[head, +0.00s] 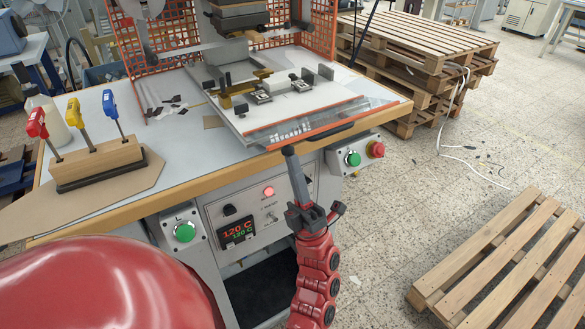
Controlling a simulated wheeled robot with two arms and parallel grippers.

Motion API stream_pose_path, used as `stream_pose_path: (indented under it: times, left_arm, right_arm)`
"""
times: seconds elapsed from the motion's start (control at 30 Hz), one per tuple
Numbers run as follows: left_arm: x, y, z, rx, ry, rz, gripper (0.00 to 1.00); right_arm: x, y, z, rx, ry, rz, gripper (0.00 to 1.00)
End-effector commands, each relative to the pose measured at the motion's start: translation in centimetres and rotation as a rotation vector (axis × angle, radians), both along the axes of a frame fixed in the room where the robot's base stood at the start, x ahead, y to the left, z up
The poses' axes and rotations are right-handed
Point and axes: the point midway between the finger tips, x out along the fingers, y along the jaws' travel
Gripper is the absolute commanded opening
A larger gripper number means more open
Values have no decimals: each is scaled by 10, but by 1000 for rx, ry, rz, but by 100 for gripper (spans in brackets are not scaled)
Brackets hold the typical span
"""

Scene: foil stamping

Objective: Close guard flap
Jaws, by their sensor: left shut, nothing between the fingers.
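The guard flap (345,115) is a clear panel with orange edges and a dark handle (330,136) along its front side. It lies folded down, nearly flat, at the front of the stamping press, so the press front is open. My left gripper (289,152) is shut and empty. Its tip is at the flap's front edge, near the left end of the handle; I cannot tell whether it touches. The press bed (290,100) behind the flap carries a fixture with small clamps. My right gripper is not in view.
Orange mesh guards (162,45) stand around the press. A wooden block (98,163) with red, yellow and blue handled tools stands on the table at left. A control panel (245,215) and button boxes sit below the table edge. Pallets (510,262) lie on the floor at right.

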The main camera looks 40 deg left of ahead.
Motion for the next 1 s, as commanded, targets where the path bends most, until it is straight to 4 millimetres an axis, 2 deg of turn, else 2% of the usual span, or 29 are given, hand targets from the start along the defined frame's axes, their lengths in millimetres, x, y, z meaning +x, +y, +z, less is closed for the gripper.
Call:
stream_pose_path:
  times: [0.03,0.3,0.6,0.77,1.0]
  left_arm:
    - [-3,-1,11,-44,7,-2,0]
    - [-3,-4,41,-283,111,-3,0]
    - [0,2,71,-549,219,-4,0]
    - [2,9,84,-573,231,3,0]
    - [8,21,100,-570,233,2,0]
  right_arm:
    - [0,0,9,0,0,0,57]
    - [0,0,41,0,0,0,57]
    - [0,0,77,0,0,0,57]
    - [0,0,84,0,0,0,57]
    - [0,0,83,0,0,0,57]
